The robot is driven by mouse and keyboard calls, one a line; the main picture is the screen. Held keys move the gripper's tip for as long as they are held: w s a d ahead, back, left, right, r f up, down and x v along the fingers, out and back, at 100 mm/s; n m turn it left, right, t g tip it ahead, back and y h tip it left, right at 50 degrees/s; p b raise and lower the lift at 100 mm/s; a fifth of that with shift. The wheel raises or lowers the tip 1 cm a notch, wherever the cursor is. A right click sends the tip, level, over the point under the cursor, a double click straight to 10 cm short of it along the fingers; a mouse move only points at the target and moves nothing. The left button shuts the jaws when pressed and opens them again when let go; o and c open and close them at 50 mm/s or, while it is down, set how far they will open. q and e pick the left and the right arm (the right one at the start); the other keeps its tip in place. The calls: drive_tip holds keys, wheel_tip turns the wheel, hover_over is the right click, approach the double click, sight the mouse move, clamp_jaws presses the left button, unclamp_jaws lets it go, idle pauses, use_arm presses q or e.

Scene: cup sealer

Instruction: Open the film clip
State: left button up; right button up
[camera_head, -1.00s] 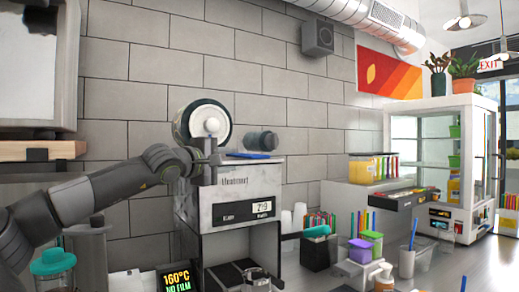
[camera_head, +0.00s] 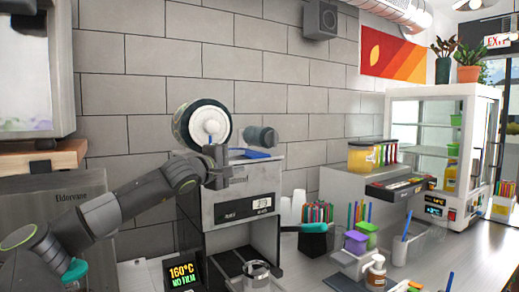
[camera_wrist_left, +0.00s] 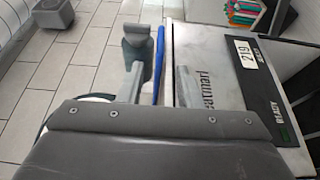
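The cup sealer (camera_head: 232,207) is a white and black machine with a lit display. A white film roll with a dark rim (camera_head: 208,125) and a grey cylinder (camera_head: 262,138) are above its top. A blue bar (camera_head: 255,154), possibly the film clip, lies along the top. It shows as a long blue strip in the left wrist view (camera_wrist_left: 158,65). My left gripper (camera_head: 218,163) is at the machine's upper front edge. In the left wrist view its two fingers (camera_wrist_left: 158,85) are apart, with the blue bar showing in the gap beyond them. I cannot tell whether they touch it. My right gripper is not in view.
A black display reading 160°C NO FILM (camera_head: 184,274) stands left of the sealer. A metal cup holder (camera_head: 256,275) is in the sealer's lower bay. Green and purple boxes (camera_head: 356,241) and a pump bottle (camera_head: 376,272) stand on the counter to the right. A tiled wall is behind.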

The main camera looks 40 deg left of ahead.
sight(255, 158)
use_arm(q)
drive_tip(key=w+p, duration=0.2)
drive_tip(key=w, duration=0.1)
drive_tip(key=w+p, duration=0.5)
drive_tip(key=w, duration=0.1)
drive_tip(key=shift+w+a+r+p, duration=0.15)
drive_tip(key=shift+a+p, duration=0.1)
drive_tip(key=shift+p, duration=0.15)
drive_tip(key=shift+w, duration=0.45)
drive_tip(key=shift+f, duration=0.2)
clamp_jaws()
